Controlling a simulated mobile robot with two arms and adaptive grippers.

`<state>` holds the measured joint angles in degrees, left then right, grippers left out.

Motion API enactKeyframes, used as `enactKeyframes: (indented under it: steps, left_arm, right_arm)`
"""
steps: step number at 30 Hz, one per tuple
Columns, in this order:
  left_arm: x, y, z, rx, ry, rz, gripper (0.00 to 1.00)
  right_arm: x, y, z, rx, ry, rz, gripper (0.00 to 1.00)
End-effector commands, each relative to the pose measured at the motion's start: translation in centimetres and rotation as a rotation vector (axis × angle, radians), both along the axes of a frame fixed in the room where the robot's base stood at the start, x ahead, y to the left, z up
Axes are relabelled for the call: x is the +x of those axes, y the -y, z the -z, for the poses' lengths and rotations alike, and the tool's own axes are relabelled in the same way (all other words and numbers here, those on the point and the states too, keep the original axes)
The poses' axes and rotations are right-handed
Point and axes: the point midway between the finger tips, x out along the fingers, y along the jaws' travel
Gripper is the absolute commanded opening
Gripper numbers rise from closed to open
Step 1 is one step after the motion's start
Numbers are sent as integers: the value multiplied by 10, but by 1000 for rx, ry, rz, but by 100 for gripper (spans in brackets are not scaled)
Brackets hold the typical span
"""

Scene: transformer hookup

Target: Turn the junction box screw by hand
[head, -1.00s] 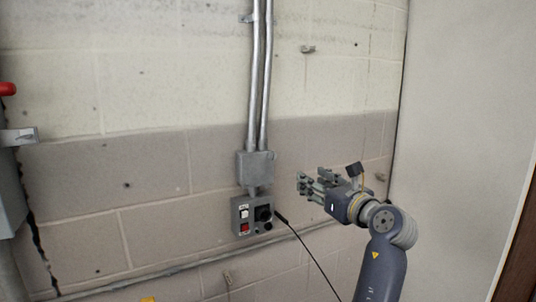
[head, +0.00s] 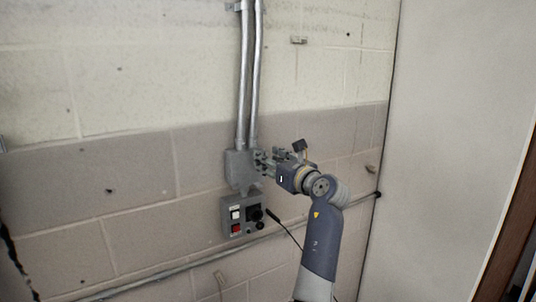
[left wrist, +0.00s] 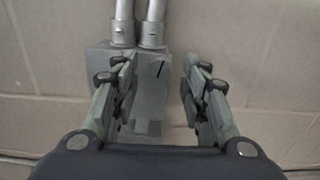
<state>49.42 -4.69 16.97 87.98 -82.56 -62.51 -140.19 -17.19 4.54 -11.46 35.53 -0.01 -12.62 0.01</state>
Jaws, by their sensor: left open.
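The grey junction box (head: 240,168) is on the wall below two metal conduits in the head view. My left gripper (head: 262,161) is open at its right side in that view, its fingertips close to the box; contact cannot be told. In the left wrist view the junction box (left wrist: 150,82) lies behind and between the spread fingers of the gripper (left wrist: 160,68). A short dark slanted mark, perhaps the screw's slot (left wrist: 159,70), shows on the box face between the fingertips. Nothing is between the fingers. My right gripper is not in view.
A grey control box (head: 237,217) with a white switch, a red switch and a black knob is just below the junction box. A black cable plug (head: 272,214) hangs at its right. A thin conduit (head: 180,269) runs low along the wall. A pale panel (head: 455,120) stands at right.

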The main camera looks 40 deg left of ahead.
Motion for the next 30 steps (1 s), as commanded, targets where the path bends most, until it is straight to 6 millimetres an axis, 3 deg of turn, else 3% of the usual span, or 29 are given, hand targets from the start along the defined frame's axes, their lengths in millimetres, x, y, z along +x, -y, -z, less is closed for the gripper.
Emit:
enactKeyframes:
  steps: [12, 18, 30]
  left_arm:
    - [3, -9, 1, -1, 1, 1, 41]
    - [3, -9, 1, -1, 1, 1, 0]
    - [3, -9, 0, -11, 42, 2, 0]
  right_arm:
    - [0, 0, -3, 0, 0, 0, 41]
    - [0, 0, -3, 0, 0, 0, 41]
    - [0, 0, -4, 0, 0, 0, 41]
